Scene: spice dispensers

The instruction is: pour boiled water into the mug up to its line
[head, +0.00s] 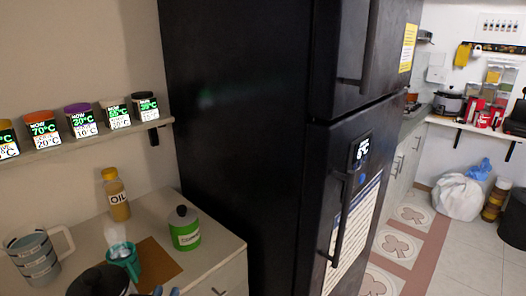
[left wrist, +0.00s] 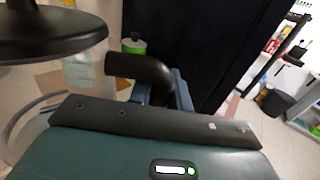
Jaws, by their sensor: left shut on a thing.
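A dark kettle (head: 98,282) with a round lid shows at the bottom edge of the head view, partly cut off. In the left wrist view its dark body is at upper left and its curved black handle (left wrist: 145,72) reaches down between my fingers. My left gripper (left wrist: 165,88) is shut on that handle; only blue tips of it (head: 160,292) show in the head view. The mug's fill line and water level cannot be made out. My right gripper is not in view.
An oil bottle (head: 117,196) and a green canister (head: 184,230) stand behind on the counter (head: 215,245). Above is a shelf (head: 60,146) of labelled spice dispensers. A tall black fridge (head: 245,130) blocks the right side.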

